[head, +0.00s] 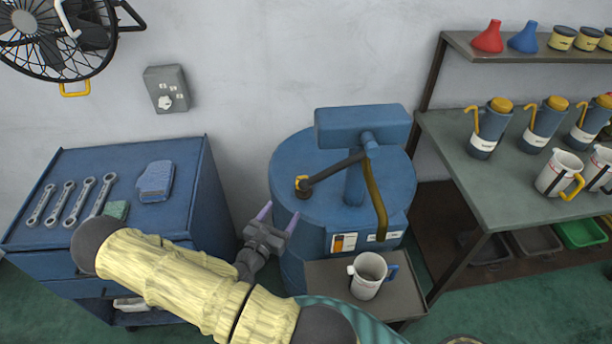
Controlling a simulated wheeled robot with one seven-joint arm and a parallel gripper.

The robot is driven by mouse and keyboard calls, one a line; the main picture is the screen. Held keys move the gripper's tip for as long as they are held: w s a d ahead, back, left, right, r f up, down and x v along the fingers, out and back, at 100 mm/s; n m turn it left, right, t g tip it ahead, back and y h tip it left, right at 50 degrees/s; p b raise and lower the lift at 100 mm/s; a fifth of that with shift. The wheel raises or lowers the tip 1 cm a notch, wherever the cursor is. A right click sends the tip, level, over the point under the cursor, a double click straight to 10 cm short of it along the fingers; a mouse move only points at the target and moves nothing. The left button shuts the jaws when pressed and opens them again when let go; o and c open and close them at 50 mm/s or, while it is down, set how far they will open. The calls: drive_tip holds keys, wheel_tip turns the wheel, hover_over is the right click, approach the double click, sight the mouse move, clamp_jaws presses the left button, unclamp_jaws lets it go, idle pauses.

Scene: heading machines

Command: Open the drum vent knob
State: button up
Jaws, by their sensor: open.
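The blue drum (288,160) stands against the wall at the centre of the head view, with a blue pump (362,125) on its lid.
A blue cabinet (100,236) with wrenches (68,202) and a blue cloth (155,182) stands left. A yellow-brown spout hose (375,200) hangs above a small stand (325,273) with a white jug (368,275). A shelf table (480,178) with several cans and jugs is right.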

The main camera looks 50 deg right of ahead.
sight(306, 176)
drive_tip(key=p+x, duration=0.3)
drive_tip(key=x, duration=1.4)
drive_tip(key=shift+s, duration=0.1)
drive_tip(key=shift+a, duration=0.1)
drive_tip(key=c, duration=1)
